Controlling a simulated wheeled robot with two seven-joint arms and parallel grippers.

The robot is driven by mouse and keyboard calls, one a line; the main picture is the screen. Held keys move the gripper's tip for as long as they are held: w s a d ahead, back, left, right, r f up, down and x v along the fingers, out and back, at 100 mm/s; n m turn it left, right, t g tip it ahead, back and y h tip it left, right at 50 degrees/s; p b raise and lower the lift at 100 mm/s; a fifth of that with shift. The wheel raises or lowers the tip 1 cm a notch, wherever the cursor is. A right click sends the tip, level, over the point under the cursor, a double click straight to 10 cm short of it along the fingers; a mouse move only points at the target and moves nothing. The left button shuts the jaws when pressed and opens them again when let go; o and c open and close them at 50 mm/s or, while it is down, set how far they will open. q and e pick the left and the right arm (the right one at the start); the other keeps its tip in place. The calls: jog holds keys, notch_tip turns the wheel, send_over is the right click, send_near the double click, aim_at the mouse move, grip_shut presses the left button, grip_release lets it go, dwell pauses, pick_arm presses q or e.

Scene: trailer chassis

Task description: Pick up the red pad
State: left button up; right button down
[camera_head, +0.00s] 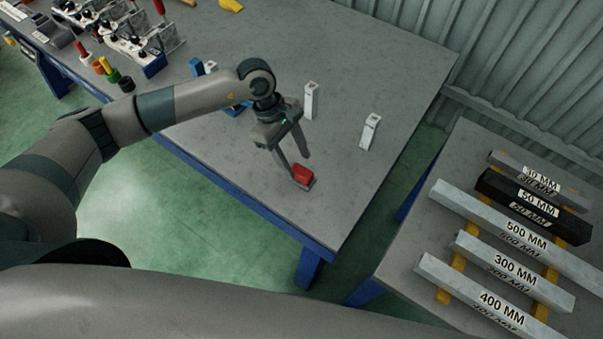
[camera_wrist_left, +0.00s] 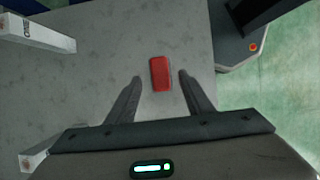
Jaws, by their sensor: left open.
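The red pad (camera_head: 302,174) is a small red block on the grey table top (camera_head: 345,200), near the table's front edge. In the left wrist view the red pad (camera_wrist_left: 160,73) lies ahead of the fingertips, roughly centred between them. My left gripper (camera_head: 296,170) is open and points down over the pad. In the left wrist view its two fingers (camera_wrist_left: 160,78) are spread, one on each side of the pad's line, with nothing held. I cannot tell whether a finger touches the pad. My right gripper is not in view.
White upright blocks (camera_head: 310,101) and (camera_head: 370,132) stand behind the pad. Blue parts (camera_head: 197,67) stand further left, with tools and clamps (camera_head: 130,45) at the back left. A second table at right holds labelled bars (camera_head: 505,237). Table space right of the pad is clear.

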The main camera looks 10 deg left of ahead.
aim_at(301, 170)
pick_arm(q)
jog(key=shift+s+d+f+p, duration=0.2)
jog(key=shift+d+f+p, duration=0.1)
jog(key=shift+f+p, duration=0.3)
jog(key=p+x, duration=0.1)
jog(key=x, duration=0.1)
jog(key=shift+d+f+p, duration=0.2)
jog(key=shift+f+p, duration=0.05)
jog(key=shift+p, duration=0.15)
jog(key=shift+f, duration=0.45)
jog(key=c, duration=1)
